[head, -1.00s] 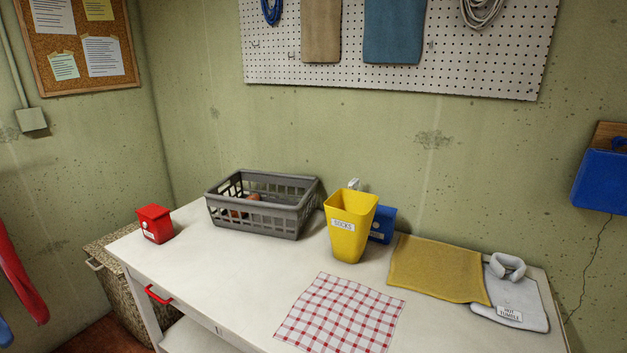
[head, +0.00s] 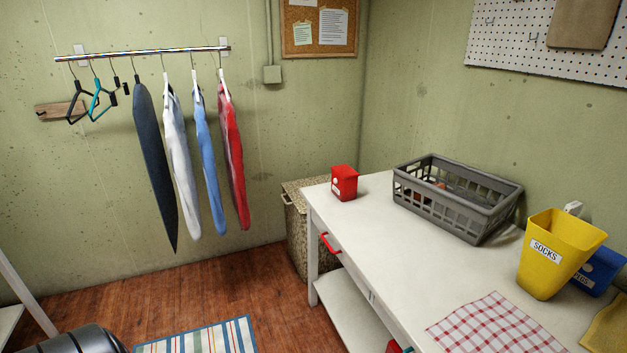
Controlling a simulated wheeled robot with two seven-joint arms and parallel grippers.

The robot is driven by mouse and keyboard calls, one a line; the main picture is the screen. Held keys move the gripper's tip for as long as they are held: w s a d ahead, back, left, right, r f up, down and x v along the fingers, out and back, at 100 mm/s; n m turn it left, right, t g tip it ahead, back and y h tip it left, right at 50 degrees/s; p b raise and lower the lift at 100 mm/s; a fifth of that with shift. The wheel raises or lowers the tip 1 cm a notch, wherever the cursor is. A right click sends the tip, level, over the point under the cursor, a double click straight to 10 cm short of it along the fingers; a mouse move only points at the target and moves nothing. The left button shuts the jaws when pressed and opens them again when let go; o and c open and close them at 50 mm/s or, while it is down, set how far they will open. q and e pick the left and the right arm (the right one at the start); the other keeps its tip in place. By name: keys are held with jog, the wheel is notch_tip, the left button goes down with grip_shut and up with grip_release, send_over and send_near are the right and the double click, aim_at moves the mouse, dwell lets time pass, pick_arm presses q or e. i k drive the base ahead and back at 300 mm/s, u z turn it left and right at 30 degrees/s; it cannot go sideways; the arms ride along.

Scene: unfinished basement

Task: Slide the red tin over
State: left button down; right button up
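The red tin (head: 344,183) stands upright near the far left corner of the white table (head: 385,230), with a pale mark on its front. Free tabletop lies between it and the grey basket to its right. Neither of my grippers shows in the head view.
A grey basket (head: 452,212) with items inside, a yellow SOCKS bin (head: 548,262), a blue box (head: 597,268) and a checked cloth (head: 492,325) are on the table. A speckled hamper (head: 296,240) stands beyond its left end. Clothes hang from a rail (head: 140,53) at left.

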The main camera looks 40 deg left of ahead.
aim_at(346, 189)
jog(key=u, duration=0.95)
